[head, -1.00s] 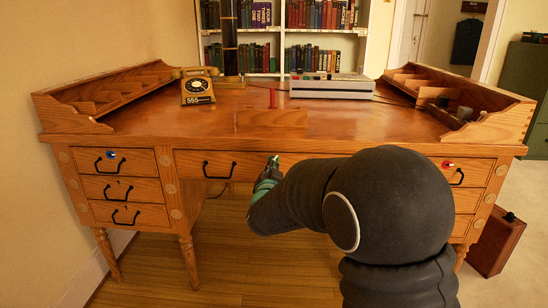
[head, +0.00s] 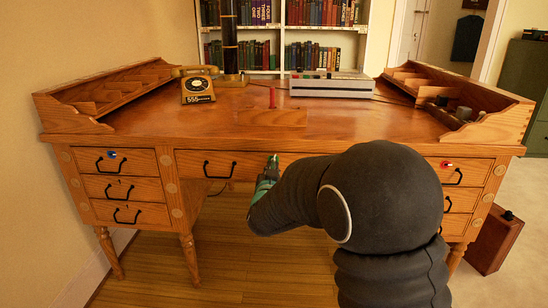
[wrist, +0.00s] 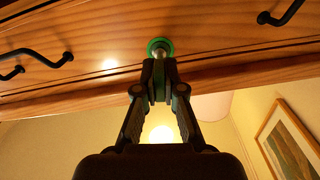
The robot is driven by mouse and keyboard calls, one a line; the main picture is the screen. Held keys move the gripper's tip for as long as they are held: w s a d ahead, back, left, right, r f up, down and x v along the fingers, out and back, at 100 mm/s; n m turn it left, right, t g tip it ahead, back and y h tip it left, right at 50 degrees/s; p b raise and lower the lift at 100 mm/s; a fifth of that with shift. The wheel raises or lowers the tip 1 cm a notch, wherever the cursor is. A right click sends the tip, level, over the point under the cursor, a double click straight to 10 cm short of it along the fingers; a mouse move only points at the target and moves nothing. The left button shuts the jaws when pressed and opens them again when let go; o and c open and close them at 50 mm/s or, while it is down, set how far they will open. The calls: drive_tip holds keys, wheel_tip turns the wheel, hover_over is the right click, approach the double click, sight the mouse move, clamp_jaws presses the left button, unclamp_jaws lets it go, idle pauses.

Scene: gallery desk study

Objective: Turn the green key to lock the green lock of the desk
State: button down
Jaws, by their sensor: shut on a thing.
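The wooden desk (head: 330,125) stands ahead with a wide middle drawer (head: 190,163). The green lock (wrist: 160,46) is a round green ring on that drawer's front in the wrist view. My gripper (wrist: 160,68) points straight at the lock, its fingers closed together just in front of it. In the head view my gripper (head: 272,165) is at the middle drawer's upper edge. The green key is mostly hidden between the fingertips, so its turn angle cannot be told.
A blue lock (head: 111,155) sits on the left top drawer and a red lock (head: 447,164) on the right one. Black drawer handles (head: 219,170) stick out. A yellow telephone (head: 198,88) and a grey device (head: 332,87) stand on the desktop. A brown case (head: 495,240) stands at right.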

drive_tip(key=shift+r+n+p, duration=0.15)
drive_tip(key=shift+n+p, duration=0.25)
drive_tip(key=shift+n, duration=0.7)
drive_tip(key=shift+r+n+p, duration=0.1)
drive_tip(key=shift+n+p, duration=0.35)
drive_tip(key=shift+n, duration=0.25)
drive_tip(key=c, duration=0.7)
unclamp_jaws()
drive_tip(key=shift+f, duration=0.2)
drive_tip(key=shift+f+m+b, duration=0.1)
drive_tip(key=shift+m+b, duration=0.7)
drive_tip(key=shift+b, duration=0.6)
drive_tip(key=shift+m+b, duration=0.4)
drive_tip(key=shift+s, duration=0.2)
